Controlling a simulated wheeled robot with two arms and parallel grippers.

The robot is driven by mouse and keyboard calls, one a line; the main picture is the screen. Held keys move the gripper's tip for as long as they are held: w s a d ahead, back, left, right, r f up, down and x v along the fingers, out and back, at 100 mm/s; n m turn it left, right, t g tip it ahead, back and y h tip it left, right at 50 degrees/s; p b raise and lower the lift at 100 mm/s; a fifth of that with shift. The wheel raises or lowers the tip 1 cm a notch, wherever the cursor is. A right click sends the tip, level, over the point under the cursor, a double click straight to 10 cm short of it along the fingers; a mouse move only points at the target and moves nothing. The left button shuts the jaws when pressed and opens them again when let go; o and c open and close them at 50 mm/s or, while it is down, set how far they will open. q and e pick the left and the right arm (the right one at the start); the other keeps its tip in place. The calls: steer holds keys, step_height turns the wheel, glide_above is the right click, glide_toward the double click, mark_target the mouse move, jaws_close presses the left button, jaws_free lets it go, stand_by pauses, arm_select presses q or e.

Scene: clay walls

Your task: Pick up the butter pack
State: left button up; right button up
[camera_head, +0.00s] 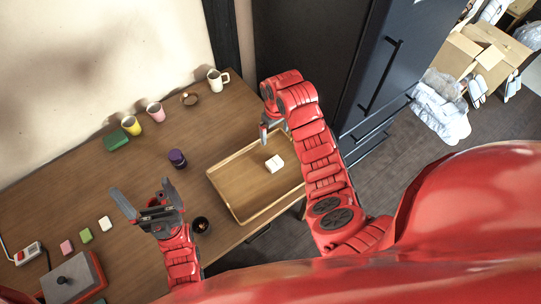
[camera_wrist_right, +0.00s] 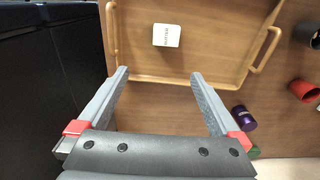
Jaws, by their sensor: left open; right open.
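The butter pack is a small white block (camera_head: 274,163) lying in a wooden tray (camera_head: 240,211) on the table. In the right wrist view the pack (camera_wrist_right: 166,35) shows dark lettering on top and lies beyond my fingertips. My right gripper (camera_head: 265,130) is over the back edge of the tray in the head view, apart from the pack. In its wrist view the right gripper (camera_wrist_right: 160,74) is wide open with nothing between the fingers. My left gripper (camera_head: 144,194) is open and empty over the table, left of the tray.
A purple can (camera_head: 177,158), a dark cup (camera_head: 201,225) and a green box (camera_head: 116,139) stand left of the tray. Several mugs line the wall side. Small coloured blocks (camera_head: 86,235) lie at the left. A dark cabinet (camera_head: 375,60) stands behind the right arm.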

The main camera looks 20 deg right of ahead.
steer(key=b, duration=0.8)
glide_above(274, 160)
step_height(274, 160, down, 9)
steer(key=shift+w+f, duration=0.1)
steer(key=shift+f, duration=0.05)
steer(key=shift+f+p, duration=0.6)
steer(key=shift+p, duration=0.15)
steer(key=shift+f, duration=0.5)
steer(key=f+p, duration=0.3)
steer(key=f, duration=0.1)
steer(key=shift+s+a, duration=0.15)
steer(key=shift+s, duration=0.2)
steer(key=shift+f, duration=0.65)
steer(key=shift+c, duration=0.3)
